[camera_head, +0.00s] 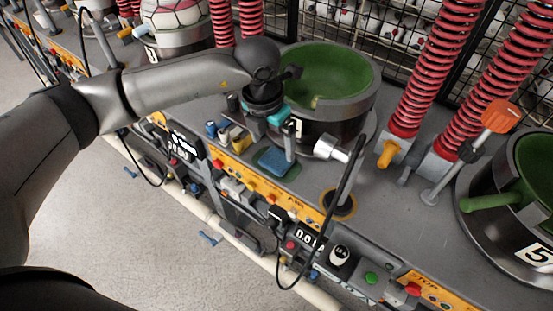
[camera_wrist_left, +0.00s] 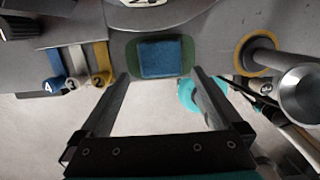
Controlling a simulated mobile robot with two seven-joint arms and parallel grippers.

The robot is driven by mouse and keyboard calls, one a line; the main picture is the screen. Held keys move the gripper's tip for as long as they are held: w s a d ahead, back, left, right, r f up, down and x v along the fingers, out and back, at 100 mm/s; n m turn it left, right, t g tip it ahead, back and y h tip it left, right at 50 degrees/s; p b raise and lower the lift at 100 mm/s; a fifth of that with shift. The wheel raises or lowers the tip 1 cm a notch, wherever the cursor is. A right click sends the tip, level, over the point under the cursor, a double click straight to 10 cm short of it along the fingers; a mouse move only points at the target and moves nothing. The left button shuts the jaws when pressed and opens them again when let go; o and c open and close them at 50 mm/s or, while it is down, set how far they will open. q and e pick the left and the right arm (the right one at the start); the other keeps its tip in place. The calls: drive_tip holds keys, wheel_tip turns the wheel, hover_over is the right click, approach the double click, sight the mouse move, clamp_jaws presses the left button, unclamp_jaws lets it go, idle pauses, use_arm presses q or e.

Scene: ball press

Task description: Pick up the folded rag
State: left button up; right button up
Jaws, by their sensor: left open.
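The folded rag (camera_head: 275,161) is a flat blue cloth on a green pad at the front edge of the machine bench. In the left wrist view the rag (camera_wrist_left: 161,58) lies straight ahead, between the lines of the two fingers. My left gripper (camera_head: 279,143) is open above the rag in the head view. In the left wrist view my left gripper (camera_wrist_left: 160,74) has its fingers spread wider than the rag, with nothing between them. The exact height of the fingertips over the rag is hard to tell. My right gripper is in neither view.
A green-lined round press pot (camera_head: 340,75) stands just behind the rag. Blue, grey and yellow levers (camera_wrist_left: 77,80) are left of it.

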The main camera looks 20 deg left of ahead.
sight(276, 158)
use_arm(q)
drive_tip(key=shift+w+d+f, duration=0.1)
drive_tip(key=shift+w+f, duration=0.1)
drive_tip(key=shift+f, duration=0.75)
drive_tip(key=shift+w+d+f, duration=0.1)
drive_tip(key=shift+w+f, duration=0.05)
drive_tip(key=shift+f, duration=0.85)
drive_tip(key=shift+w+d+f, duration=0.1)
drive_tip(key=shift+w+f, duration=0.1)
drive_tip(key=shift+f, duration=0.75)
drive_tip(key=shift+a, duration=0.1)
drive_tip(key=c, duration=1.1)
drive_tip(key=shift+r, duration=0.15)
wheel_tip(276, 158, up, 20)
drive_tip(key=shift+f, duration=0.1)
